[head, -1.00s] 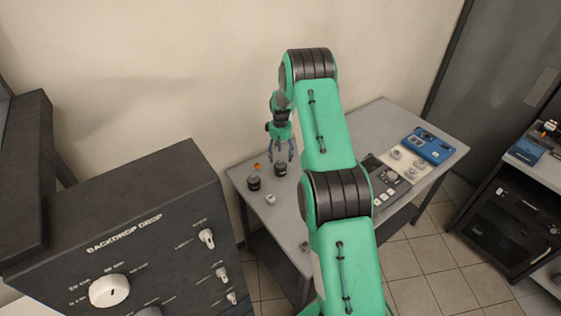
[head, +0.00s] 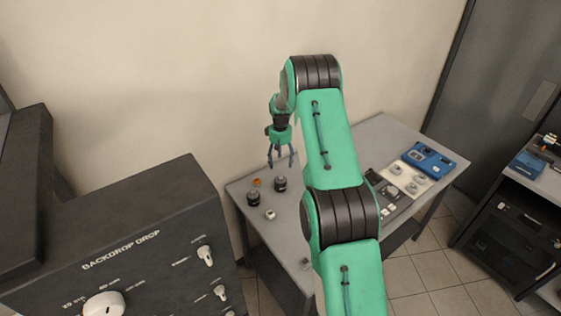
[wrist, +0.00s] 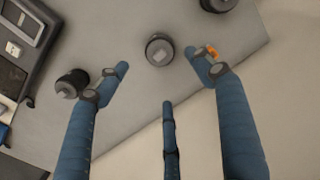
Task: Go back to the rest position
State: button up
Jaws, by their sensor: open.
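My gripper (head: 281,158) is open and empty, pointing down above the far left part of the grey table (head: 372,128). In the wrist view its blue fingers (wrist: 166,105) are spread with nothing between them. Below it on the table stands a dark round knob-like piece (head: 280,184), apart from the fingers. A second dark piece (head: 253,199) stands to its left. A small orange item (head: 257,182) lies behind them, and it also shows in the wrist view (wrist: 212,52) partly behind a finger.
A large dark panel marked "BACKDROP DROP" (head: 120,235) with white knobs stands at the left front. A black control panel (head: 384,200) and a blue device (head: 428,160) lie on the table's right. A dark rack (head: 505,210) stands far right. The wall is close behind the gripper.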

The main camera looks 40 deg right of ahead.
aim_at(280, 176)
jog(key=shift+f, duration=0.15)
jog(key=shift+f+p, duration=0.7)
jog(key=shift+f, duration=4.8)
jog(key=shift+r, duration=0.15)
jog(key=shift+f, duration=0.3)
jog(key=shift+w, duration=0.1)
jog(key=shift+r+b, duration=0.3)
jog(key=shift+r, duration=1.25)
jog(key=shift+s+a, duration=0.1)
jog(key=shift+s, duration=0.2)
